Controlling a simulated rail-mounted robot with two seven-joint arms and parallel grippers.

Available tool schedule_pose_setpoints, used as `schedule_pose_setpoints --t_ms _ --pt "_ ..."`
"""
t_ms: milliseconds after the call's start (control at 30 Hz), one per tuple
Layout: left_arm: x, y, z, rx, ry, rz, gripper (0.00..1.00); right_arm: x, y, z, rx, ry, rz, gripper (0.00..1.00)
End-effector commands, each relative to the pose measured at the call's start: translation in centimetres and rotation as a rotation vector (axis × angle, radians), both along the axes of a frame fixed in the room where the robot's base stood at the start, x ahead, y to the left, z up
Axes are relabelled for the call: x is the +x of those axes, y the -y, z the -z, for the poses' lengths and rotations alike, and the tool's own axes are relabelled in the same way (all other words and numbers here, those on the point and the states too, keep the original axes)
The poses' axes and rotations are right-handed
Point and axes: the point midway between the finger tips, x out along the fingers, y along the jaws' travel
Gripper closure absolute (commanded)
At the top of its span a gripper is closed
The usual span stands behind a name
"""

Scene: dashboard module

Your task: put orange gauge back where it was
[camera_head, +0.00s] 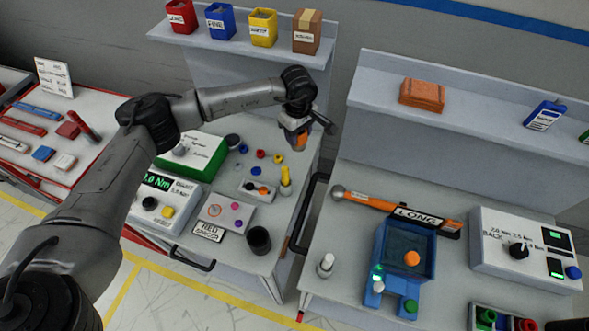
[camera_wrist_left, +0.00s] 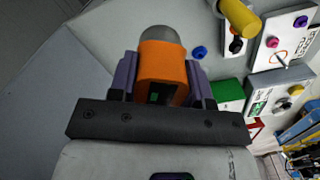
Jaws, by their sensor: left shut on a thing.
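My left arm reaches in from the left in the head view. My left gripper (camera_head: 297,141) is in the air above the back right part of the left worktop. It is shut on the orange gauge (camera_wrist_left: 163,72), an orange block with a grey rounded end. In the left wrist view the gauge sits between the two purple-grey fingers of the gripper (camera_wrist_left: 160,80). In the head view the gauge (camera_head: 301,139) shows only as a small orange patch, mostly hidden by the gripper. My right gripper is not in view.
The left worktop holds a green box (camera_head: 203,158), a yellow cylinder (camera_head: 285,181), a black cup (camera_head: 259,240) and several coloured knobs. A shelf with bins (camera_head: 262,28) stands behind. The right bench holds a blue tray (camera_head: 428,262) and an orange-handled hammer (camera_head: 372,201).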

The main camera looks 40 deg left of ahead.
Motion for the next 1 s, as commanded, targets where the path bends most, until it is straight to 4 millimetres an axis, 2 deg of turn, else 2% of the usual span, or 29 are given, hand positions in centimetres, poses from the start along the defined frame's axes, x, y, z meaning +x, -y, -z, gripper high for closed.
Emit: schedule_pose_setpoints --t_ms 133,400,767,1000 --pt "0.3 -1.6 2.3 0.010 -0.002 -0.108 0.86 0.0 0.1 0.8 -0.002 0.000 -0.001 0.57" --pt "0.4 -2.0 6.8 0.013 -0.002 -0.138 0.86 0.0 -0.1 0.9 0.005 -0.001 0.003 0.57" --pt "0.3 -1.9 9.1 0.012 -0.002 -0.135 0.86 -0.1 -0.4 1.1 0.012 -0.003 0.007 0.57" --pt "0.3 -1.9 11.9 0.012 -0.002 -0.135 0.86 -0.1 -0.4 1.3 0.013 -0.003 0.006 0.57"
